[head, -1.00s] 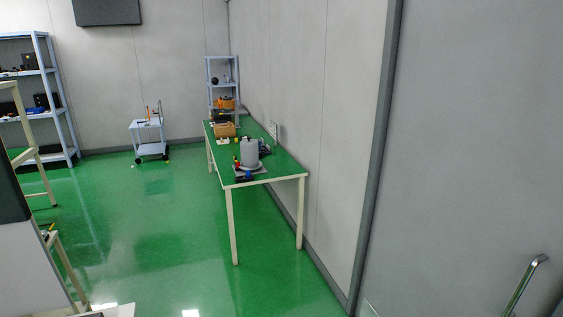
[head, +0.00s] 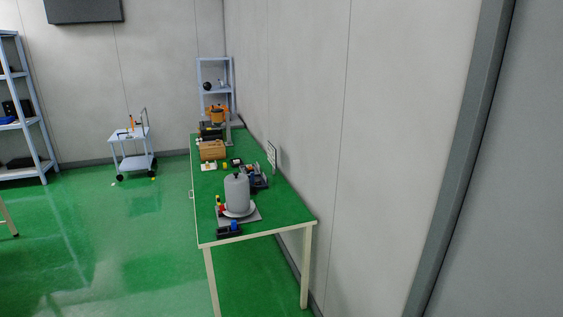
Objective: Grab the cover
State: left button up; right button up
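A grey domed cover (head: 237,194) with a small dark knob on top stands upright on the green-topped table (head: 283,213) along the wall. It sits on a pale round plate or base (head: 239,213), which rests on a grey square mat (head: 252,216). What is under the cover is hidden. Neither of my grippers shows in the head view, and the table is some distance ahead of me.
Small coloured items (head: 219,203) and a dark tray with a blue item (head: 231,231) lie beside the cover. A brown box (head: 212,150) stands farther back. A white cart (head: 133,148) and shelves (head: 214,85) stand behind. Green floor (head: 120,240) left of the table is clear.

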aim_at(237, 185)
jog(key=i, duration=1.5)
jog(key=u, duration=1.2)
